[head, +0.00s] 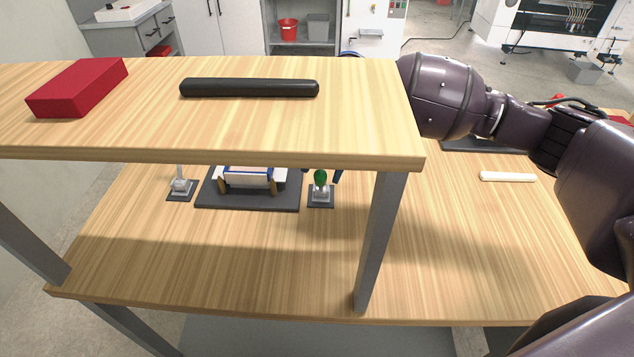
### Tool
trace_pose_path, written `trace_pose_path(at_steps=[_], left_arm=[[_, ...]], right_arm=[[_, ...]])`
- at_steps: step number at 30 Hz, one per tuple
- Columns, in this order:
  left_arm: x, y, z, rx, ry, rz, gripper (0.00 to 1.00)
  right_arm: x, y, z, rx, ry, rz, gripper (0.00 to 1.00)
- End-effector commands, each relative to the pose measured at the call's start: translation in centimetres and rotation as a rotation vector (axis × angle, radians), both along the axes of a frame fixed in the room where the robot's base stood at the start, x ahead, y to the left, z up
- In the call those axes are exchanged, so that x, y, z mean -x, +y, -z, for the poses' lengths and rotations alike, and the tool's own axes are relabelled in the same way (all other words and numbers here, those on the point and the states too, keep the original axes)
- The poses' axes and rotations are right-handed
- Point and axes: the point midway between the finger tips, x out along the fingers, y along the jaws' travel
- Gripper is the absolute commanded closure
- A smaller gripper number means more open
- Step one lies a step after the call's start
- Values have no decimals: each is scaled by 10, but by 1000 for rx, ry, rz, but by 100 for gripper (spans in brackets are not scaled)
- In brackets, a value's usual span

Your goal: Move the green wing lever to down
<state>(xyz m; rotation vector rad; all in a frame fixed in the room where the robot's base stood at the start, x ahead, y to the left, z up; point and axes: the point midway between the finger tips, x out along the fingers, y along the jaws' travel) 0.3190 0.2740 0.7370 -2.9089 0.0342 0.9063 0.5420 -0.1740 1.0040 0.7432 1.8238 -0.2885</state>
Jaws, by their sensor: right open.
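The green wing lever (320,178) stands on a small grey base plate on the lower table, just below the front edge of the upper shelf. Its green knob shows above a light metal mount; its upper end is close to the shelf edge. My right gripper (324,172) is mostly hidden behind the shelf. Only its dark fingertips show, open, on either side of the green knob; I cannot tell whether they touch it. The box former (247,199) is a dark base with white, blue and wooden parts, left of the lever. My left gripper is not in view.
The upper shelf (230,135) covers the work area, carrying a red box (80,87) and a black bar (250,88). A grey post (380,240) stands right of the lever. Another small lever mount (180,188) is at left. A white bar (508,177) lies at right.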

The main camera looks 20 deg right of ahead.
Motion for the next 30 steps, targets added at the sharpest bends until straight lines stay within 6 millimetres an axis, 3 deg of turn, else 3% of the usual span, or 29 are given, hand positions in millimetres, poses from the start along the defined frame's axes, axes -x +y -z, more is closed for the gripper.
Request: trace_pose_path(at_steps=[3, 9, 20, 30], left_arm=[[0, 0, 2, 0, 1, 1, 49], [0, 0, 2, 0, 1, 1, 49], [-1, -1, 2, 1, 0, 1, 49], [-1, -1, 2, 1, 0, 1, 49]], right_arm=[[4, 6, 17, -2, 2, -1, 49], [8, 12, 32, -2, 1, 0, 49], [8, 13, 35, -2, -1, 0, 49], [8, 13, 34, -2, -1, 0, 100]])
